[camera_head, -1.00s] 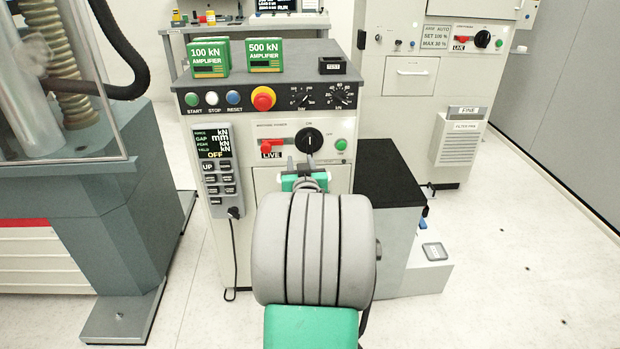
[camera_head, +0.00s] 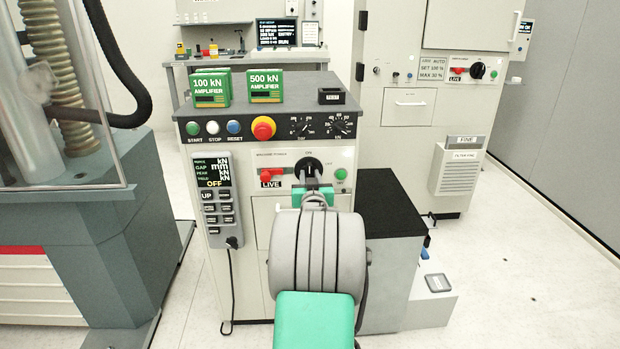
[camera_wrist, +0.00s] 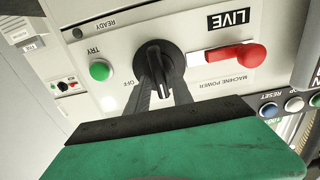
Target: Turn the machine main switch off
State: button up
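The main switch is a round black rotary knob (camera_head: 308,170) on the front panel, under the ON mark. Its handle stands upright, in line with ON; OFF is printed to its right. In the wrist view the knob (camera_wrist: 153,58) appears upside down. My gripper (camera_wrist: 160,88) is at the knob, with one dark finger on each side of its handle. Whether the fingers press on the handle cannot be told. A red lever (camera_head: 271,175) and a LIVE label (camera_head: 271,184) sit left of the knob; a green button (camera_head: 341,174) sits right.
Above are a red emergency button (camera_head: 263,128), small buttons and dials. A pendant (camera_head: 217,200) hangs at the left of the panel. A black-topped block (camera_head: 388,205) stands close on the right. Another cabinet at the back has a similar switch (camera_head: 477,70). Open floor lies at the right.

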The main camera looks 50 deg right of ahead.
grip_shut()
jog(key=shift+f+m+b, duration=0.1)
jog(key=shift+m+b, duration=0.2)
dwell(0.3)
jog(key=m+b, duration=0.1)
jog(key=m, duration=0.1)
jog(key=shift+s+m+b, duration=0.1)
jog(key=shift+m+b, duration=0.25)
jog(key=shift+m, duration=0.05)
jog(key=m+b, duration=0.1)
jog(key=m, duration=0.1)
jog(key=m+b, duration=0.1)
jog(key=m, duration=0.1)
jog(key=shift+s+d+f+m, duration=0.1)
jog(key=shift+d+m, duration=0.05)
jog(key=shift+m, duration=0.15)
jog(key=shift+s+d+f+m+b, duration=0.1)
jog(key=shift+m+b, duration=0.4)
jog(key=shift+m, duration=1.95)
jog(key=shift+f+m+b, duration=0.1)
jog(key=shift+m+b, duration=0.35)
jog(key=shift+m, duration=2)
